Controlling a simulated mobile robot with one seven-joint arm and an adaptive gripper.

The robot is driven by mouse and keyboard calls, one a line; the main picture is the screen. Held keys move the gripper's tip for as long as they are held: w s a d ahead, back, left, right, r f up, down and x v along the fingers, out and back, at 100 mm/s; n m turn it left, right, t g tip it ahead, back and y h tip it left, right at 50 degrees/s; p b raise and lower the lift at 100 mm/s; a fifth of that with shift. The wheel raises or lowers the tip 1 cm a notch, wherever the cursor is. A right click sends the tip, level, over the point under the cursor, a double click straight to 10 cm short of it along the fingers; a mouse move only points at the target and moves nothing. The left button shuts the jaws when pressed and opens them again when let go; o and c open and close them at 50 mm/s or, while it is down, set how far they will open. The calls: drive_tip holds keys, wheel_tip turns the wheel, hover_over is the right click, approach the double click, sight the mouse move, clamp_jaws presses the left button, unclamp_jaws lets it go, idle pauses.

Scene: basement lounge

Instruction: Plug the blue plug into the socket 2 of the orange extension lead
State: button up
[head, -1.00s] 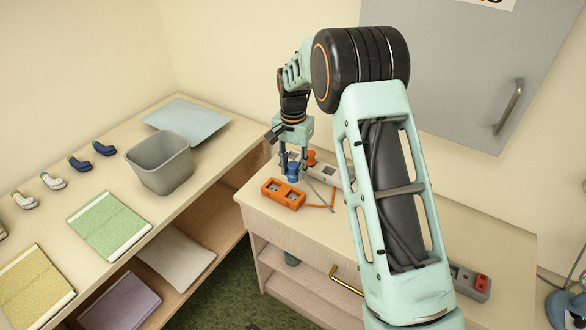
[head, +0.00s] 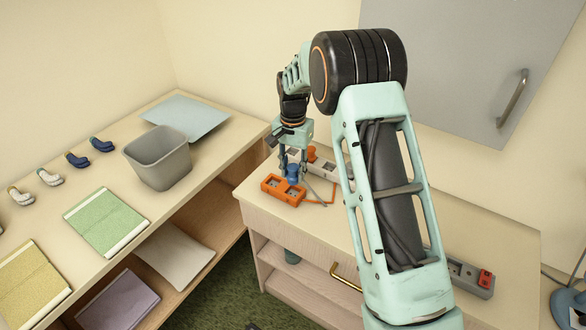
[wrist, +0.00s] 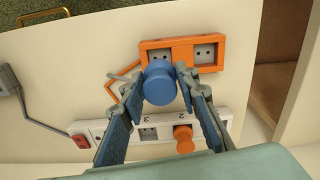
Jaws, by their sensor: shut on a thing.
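My gripper (head: 291,163) is shut on the blue plug (head: 292,173) and points down over the cabinet top. In the wrist view the blue plug (wrist: 159,84) sits between the two fingertips (wrist: 160,75). The orange extension lead (head: 270,182) lies just below it. In the wrist view the lead (wrist: 182,42) shows two socket faces; the right one (wrist: 205,52) is clear. The blue plug overlaps the lower part of the left one (wrist: 157,54). I cannot tell whether the plug touches it. No numbers are readable on the orange lead.
A white strip (wrist: 220,128) marked 2 and 3 lies close behind, with an orange plug (wrist: 184,138) in it. The orange cable (head: 320,203) lies beside the lead. A grey bin (head: 158,160) stands on the left shelf.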

sight(293, 183)
drive_tip(key=shift+f+b, duration=1.8)
drive_tip(key=shift+f, duration=1.1)
drive_tip(key=o, duration=1.3)
drive_tip(key=shift+r, duration=0.15)
wheel_tip(293, 183, up, 12)
drive_tip(key=shift+f, duration=0.1)
